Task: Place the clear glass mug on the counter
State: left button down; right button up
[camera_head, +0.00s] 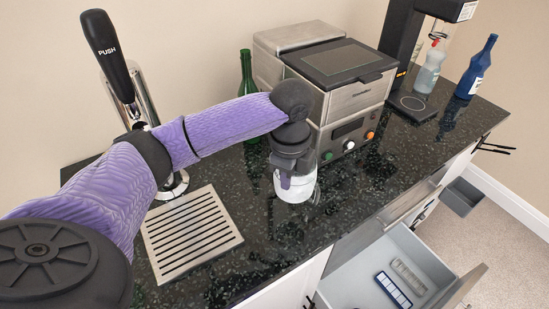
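The clear glass mug (298,190) is upright at the middle of the dark speckled counter (262,247), in front of the metal appliance. Its base looks at or very near the counter surface; I cannot tell whether it touches. The other finger is hidden, so I cannot tell whether the gripper grips the mug. My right gripper is not in view.
A slatted drip tray (192,232) and a beer tap (128,80) stand left. The steel appliance (338,92) is behind the mug. A green bottle (248,74), a clear bottle (430,70) and a blue bottle (476,70) stand farther back. An open drawer (350,280) juts out below the front edge.

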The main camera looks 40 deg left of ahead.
aim_at(286, 199)
pick_arm(q)
notch_tip(286, 199, down, 10)
jog(key=b, duration=0.3)
jog(key=shift+r, duration=0.2)
jog(key=shift+f, duration=0.2)
jog(key=shift+r, duration=0.1)
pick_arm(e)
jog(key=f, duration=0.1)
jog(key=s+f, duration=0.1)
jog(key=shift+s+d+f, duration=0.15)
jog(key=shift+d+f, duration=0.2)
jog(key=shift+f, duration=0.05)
pick_arm(q)
jog(key=c, duration=1.3)
grip_release()
jog(key=o, duration=0.5)
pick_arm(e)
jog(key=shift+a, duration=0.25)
